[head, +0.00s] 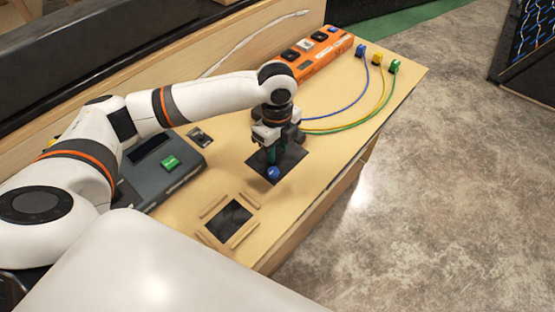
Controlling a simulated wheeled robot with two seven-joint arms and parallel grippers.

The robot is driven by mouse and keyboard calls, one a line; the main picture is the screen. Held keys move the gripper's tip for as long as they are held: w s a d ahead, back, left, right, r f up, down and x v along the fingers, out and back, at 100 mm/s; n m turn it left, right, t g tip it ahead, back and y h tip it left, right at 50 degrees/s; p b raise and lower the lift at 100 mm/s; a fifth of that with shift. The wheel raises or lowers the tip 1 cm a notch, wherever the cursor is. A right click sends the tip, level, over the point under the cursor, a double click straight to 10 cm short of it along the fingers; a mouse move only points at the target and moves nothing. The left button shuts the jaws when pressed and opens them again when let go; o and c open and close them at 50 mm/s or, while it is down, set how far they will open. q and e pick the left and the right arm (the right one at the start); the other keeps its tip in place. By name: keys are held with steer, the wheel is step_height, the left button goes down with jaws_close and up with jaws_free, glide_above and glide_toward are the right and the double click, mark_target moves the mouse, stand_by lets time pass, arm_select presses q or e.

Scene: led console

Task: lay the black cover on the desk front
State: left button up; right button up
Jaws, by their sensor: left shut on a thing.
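The black cover (291,167) is a flat dark square over the wooden desk (330,128), right of centre in the head view. My left gripper (273,157) is over it with its fingers pointing down, shut on it. The fingers hide where they grip, and I cannot tell whether the cover touches the desk. A round blue piece (273,174) shows at the cover's near edge, just below the fingertips. My right gripper is not in view.
A dark square (229,220) framed by wooden strips lies on the near part of the desk. An orange strip (325,57) and blue, yellow and green plugged cables (378,60) are at the back.

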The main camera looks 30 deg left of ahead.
mark_target(277, 152)
arm_select(q)
step_height(277, 152, down, 3)
steer(key=shift+s+f, duration=0.1)
steer(key=shift+s, duration=0.05)
step_height(277, 152, down, 4)
steer(key=shift+r, duration=0.1)
steer(key=shift+f, duration=0.3)
steer(key=o, duration=1.1)
steer(key=shift+c, duration=0.2)
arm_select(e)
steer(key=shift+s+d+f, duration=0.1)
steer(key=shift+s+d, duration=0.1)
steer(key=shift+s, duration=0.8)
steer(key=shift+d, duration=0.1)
arm_select(q)
step_height(277, 152, up, 12)
steer(key=shift+r, duration=0.1)
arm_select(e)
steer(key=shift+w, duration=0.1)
